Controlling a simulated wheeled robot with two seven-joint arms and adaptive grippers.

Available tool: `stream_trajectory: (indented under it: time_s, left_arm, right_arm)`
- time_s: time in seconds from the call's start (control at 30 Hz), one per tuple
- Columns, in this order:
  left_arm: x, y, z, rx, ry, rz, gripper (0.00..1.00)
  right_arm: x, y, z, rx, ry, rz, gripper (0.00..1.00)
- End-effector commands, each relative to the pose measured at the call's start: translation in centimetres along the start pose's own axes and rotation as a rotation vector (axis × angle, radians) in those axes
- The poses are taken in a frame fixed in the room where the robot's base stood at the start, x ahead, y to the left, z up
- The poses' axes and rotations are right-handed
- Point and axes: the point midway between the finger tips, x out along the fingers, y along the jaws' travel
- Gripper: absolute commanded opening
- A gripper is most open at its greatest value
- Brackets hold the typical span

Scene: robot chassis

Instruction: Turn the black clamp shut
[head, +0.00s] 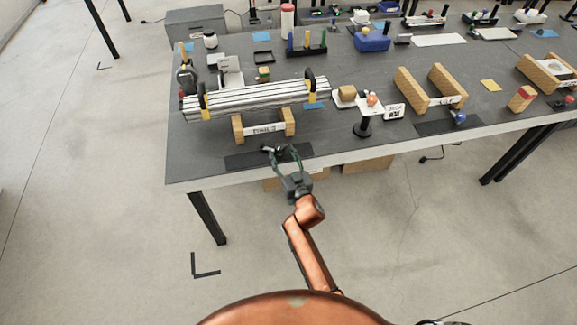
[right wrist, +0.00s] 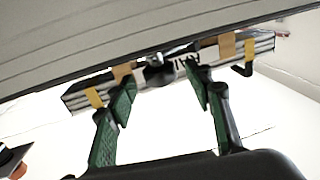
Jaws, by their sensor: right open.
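The black clamp appears to be the small dark part with a shiny round end (right wrist: 154,59) in the right wrist view, beyond and between my fingertips. How far it is turned is not clear. In the head view, my right gripper (head: 282,152) is open at the table's front edge, over a dark mat (head: 240,162). Its green-padded fingers (right wrist: 157,75) stand apart with nothing between the pads. The long silver chassis (head: 255,98) lies behind it on wooden supports (head: 290,122). My left gripper is out of view.
The chassis carries two upright black-and-yellow handles (head: 310,84). Right of it are a small black stand (head: 363,126) and an empty pair of wooden blocks (head: 411,88). Small items and tools crowd the back of the table (head: 200,163). The front left of the tabletop is clear.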

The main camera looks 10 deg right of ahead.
Motion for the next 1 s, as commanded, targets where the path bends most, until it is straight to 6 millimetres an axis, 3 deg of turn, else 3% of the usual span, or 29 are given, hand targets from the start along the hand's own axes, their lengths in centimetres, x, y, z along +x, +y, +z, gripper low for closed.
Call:
stream_trajectory:
  time_s: [0.2,0.4,0.87,0.97,1.0]
  left_arm:
    - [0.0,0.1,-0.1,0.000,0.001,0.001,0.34]
    - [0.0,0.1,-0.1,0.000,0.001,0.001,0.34]
    - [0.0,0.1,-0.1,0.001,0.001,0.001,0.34]
    - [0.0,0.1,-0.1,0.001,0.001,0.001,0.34]
    - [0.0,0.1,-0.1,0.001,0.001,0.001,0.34]
  right_arm:
    - [-4.9,0.1,0.1,0.000,-0.002,0.001,0.47]
    - [-7.8,0.0,0.1,0.000,-0.001,0.000,0.47]
    - [-8.7,0.0,0.1,0.000,-0.001,0.000,0.44]
    - [-8.9,0.1,1.7,-0.002,-0.028,0.000,0.37]
    - [-9.1,0.3,3.3,-0.002,-0.055,0.001,0.35]
